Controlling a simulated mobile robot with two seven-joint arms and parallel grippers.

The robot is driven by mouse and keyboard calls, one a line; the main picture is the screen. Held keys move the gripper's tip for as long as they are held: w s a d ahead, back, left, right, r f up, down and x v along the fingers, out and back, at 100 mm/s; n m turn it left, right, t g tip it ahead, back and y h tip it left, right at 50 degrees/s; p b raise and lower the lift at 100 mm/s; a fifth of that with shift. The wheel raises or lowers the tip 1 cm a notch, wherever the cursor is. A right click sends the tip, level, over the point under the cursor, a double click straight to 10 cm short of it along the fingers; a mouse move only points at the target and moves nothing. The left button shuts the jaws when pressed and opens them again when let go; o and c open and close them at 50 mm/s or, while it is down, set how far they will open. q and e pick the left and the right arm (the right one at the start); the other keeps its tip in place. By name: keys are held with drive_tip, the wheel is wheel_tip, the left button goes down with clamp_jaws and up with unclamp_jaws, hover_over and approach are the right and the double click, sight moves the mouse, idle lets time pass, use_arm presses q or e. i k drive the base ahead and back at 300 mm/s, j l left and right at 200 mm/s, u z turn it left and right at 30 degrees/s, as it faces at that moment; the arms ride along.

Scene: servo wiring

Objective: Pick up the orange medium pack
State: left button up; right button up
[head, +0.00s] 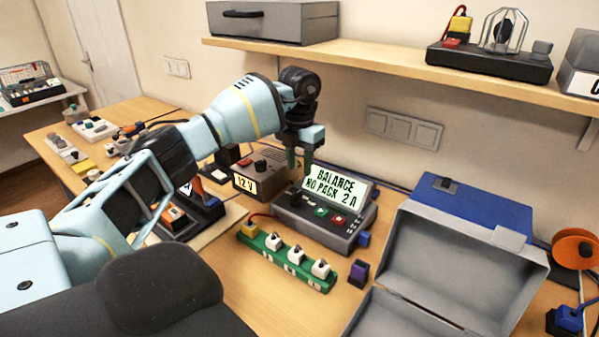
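My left gripper (303,158) points down behind the charger (330,222), whose lit screen reads "BALANCE NO PACK 2 A". Its fingertips are small and dark here, so I cannot tell how far apart they are; no pack shows between them. Small orange parts (176,213) show in a dark stand beneath my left arm, partly hidden by it. I cannot tell whether they belong to the orange medium pack, and I cannot make out that pack for certain elsewhere. My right gripper is out of view.
A 12 V supply (262,168) stands left of the charger. An open grey case (440,265) fills the right. A wooden shelf (380,62) overhangs the back.

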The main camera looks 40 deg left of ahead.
sight(173, 218)
drive_tip(key=k, duration=1.5)
